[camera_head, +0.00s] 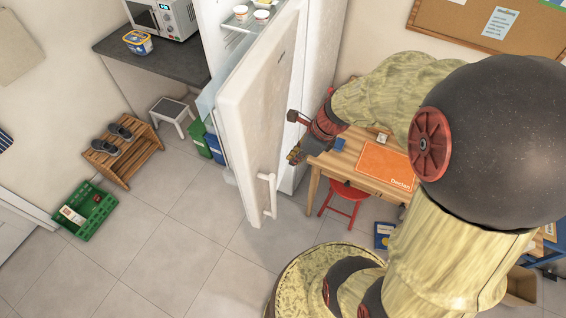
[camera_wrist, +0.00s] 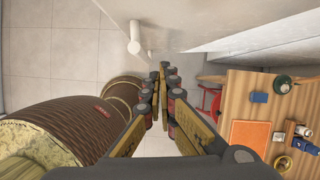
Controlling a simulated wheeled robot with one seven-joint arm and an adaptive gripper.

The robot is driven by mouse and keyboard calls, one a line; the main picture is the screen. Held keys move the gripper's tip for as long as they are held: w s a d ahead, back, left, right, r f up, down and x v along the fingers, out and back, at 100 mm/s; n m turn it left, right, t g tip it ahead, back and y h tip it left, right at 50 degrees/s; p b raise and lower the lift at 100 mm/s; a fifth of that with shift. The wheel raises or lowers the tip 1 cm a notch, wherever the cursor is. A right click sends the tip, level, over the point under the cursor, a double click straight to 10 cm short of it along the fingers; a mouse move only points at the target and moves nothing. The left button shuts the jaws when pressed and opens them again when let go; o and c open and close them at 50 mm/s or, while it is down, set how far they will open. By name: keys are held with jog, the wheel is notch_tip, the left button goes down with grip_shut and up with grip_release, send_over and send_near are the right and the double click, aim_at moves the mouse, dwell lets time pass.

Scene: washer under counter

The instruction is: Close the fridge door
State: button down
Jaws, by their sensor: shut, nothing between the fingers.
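The white fridge door (camera_head: 255,110) stands open in the head view, swung out from the fridge body (camera_head: 318,80), with shelves and tubs showing inside. A white vertical bar handle (camera_head: 267,195) is on the door's outer face, low down. My gripper (camera_head: 294,155) is to the right of the door, beside its outer face and near the wooden desk; I cannot tell whether it touches the door. In the wrist view my gripper (camera_wrist: 164,68) is shut and empty. The door (camera_wrist: 190,20) and its handle (camera_wrist: 134,38) lie ahead of it there, the handle to the left.
A wooden desk (camera_head: 340,165) with an orange mat (camera_head: 386,165) and a red stool (camera_head: 345,198) stand right of the door. A step stool (camera_head: 172,113), shoe rack (camera_head: 108,165) and green crate (camera_head: 72,222) are at left. The floor (camera_head: 160,230) before the door is clear.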

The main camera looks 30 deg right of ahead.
jog(key=w+a+f, duration=0.5)
jog(key=f, duration=0.3)
jog(key=shift+w+f+b, duration=0.25)
jog(key=shift+b, duration=0.15)
